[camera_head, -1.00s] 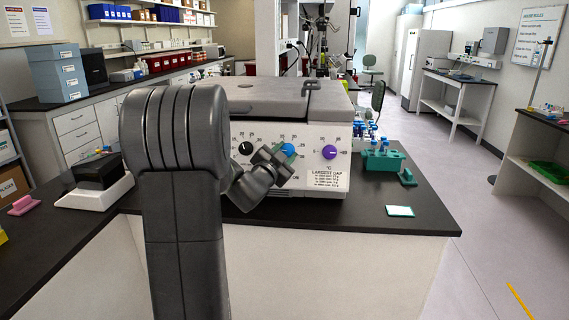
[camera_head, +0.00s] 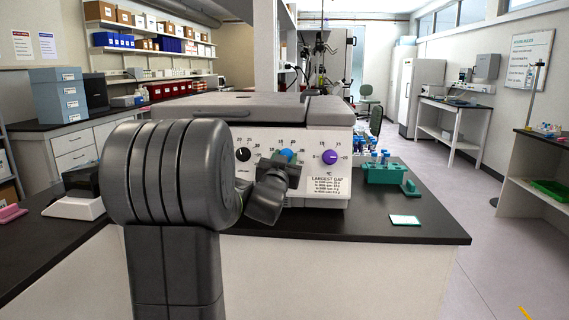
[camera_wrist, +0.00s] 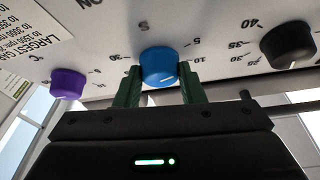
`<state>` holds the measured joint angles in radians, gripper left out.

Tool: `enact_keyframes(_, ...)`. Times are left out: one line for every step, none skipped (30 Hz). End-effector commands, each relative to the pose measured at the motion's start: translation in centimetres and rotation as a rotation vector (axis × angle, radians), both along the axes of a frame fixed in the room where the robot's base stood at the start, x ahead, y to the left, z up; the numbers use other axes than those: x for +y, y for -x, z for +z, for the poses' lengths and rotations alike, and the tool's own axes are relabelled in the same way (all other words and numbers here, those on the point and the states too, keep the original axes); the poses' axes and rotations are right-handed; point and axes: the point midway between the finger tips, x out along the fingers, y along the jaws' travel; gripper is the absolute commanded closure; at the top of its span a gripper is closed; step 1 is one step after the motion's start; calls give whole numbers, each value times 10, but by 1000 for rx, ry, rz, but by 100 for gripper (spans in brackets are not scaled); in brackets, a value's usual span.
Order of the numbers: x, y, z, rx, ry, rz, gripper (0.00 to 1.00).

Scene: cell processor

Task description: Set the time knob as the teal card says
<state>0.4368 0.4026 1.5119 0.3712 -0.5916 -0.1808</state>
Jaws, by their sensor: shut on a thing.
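The blue knob (camera_wrist: 159,66) is in the middle of the white panel, and my gripper (camera_wrist: 160,84) is shut on it, one green finger on each side, in the wrist view. The knob also shows in the head view (camera_head: 287,155), with my gripper (camera_head: 283,168) partly in front. Numbers ring the knob; its pointer setting cannot be read. The teal-edged card (camera_head: 405,220) lies flat on the black bench at the right; its writing is too small to read.
A black knob (camera_head: 242,154) and a purple knob (camera_head: 330,157) flank the blue one on the machine panel. A teal rack (camera_head: 386,172) with blue-capped tubes stands to the right. The bench front around the card is clear.

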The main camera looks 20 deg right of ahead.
Motion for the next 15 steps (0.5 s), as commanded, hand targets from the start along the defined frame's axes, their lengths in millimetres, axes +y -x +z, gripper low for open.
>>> enact_keyframes(0, 0, -2, 3, -1, 0, 87)
enact_keyframes(0, 0, -1, 4, -1, 0, 87)
enact_keyframes(0, 0, -1, 4, -1, 0, 87)
enact_keyframes(0, 0, -1, 4, -1, 0, 87)
enact_keyframes(0, 0, -1, 4, -1, 0, 87)
enact_keyframes(0, 0, -1, 4, -1, 0, 87)
enact_keyframes(0, 0, -1, 4, -1, 0, 87)
enact_keyframes(0, 0, -1, 4, -1, 0, 87)
enact_keyframes(0, 0, -1, 4, -1, 0, 62)
enact_keyframes(0, 0, -1, 4, -1, 0, 57)
enact_keyframes(0, 0, -1, 3, -1, 0, 51)
enact_keyframes(0, 0, -1, 2, -2, 1, 43)
enact_keyframes(0, 0, -1, 2, -2, 1, 43)
enact_keyframes(0, 0, -1, 2, -2, 1, 43)
enact_keyframes(0, 0, -1, 2, -1, 0, 43)
